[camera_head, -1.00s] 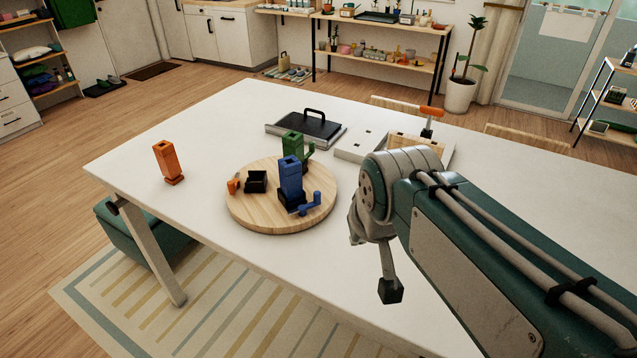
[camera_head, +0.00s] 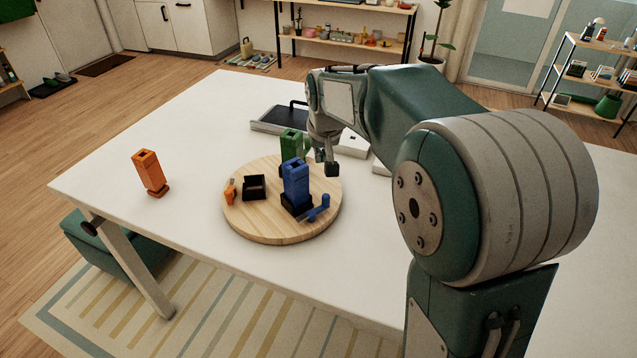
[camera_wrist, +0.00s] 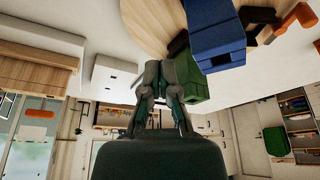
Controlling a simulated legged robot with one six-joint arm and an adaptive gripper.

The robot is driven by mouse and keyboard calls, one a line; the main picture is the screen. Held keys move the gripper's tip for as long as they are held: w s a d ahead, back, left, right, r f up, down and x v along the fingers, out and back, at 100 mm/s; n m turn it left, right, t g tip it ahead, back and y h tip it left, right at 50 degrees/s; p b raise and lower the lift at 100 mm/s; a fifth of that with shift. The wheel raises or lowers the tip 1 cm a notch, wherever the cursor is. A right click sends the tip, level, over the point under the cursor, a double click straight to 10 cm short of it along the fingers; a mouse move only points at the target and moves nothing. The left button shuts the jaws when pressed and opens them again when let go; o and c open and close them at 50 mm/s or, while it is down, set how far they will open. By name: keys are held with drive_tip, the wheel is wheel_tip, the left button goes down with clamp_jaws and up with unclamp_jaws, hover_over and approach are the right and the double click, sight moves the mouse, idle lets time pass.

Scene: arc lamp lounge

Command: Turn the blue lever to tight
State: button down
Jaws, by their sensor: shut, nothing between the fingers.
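A blue tower (camera_head: 295,182) stands upright in a dark base on the round wooden board (camera_head: 262,224). The blue lever (camera_head: 318,208) is low on its right side, with an upright knob at its outer end. A green tower (camera_head: 291,143) stands behind it, partly hidden. My gripper (camera_wrist: 158,70) is shut and empty beside the green tower (camera_wrist: 189,82) in the wrist view. The blue tower (camera_wrist: 213,28) is also close there, but I cannot make out the lever. In the head view, my wrist is behind and right of the blue tower, above the table.
An empty black holder (camera_head: 254,187) and a small orange piece (camera_head: 230,191) are on the board's left. An orange tower (camera_head: 149,172) stands on the table (camera_head: 110,195) at left. A black-handled tray (camera_head: 275,122) lies behind. The table's front left is clear.

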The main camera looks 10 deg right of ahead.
sight(314, 210)
drive_tip(key=x, duration=0.7)
drive_tip(key=d+x, duration=0.1)
drive_tip(key=x, duration=0.2)
drive_tip(key=shift+w+f, duration=0.1)
drive_tip(key=shift+w, duration=0.05)
drive_tip(key=s, duration=0.2)
drive_tip(key=shift+s+a, duration=0.15)
drive_tip(key=shift+s, duration=0.25)
drive_tip(key=shift+s+a, duration=0.15)
drive_tip(key=shift+s, duration=0.45)
drive_tip(key=shift+s+d+m+h, duration=0.3)
drive_tip(key=shift+d+m, duration=0.05)
drive_tip(key=shift+m, duration=0.55)
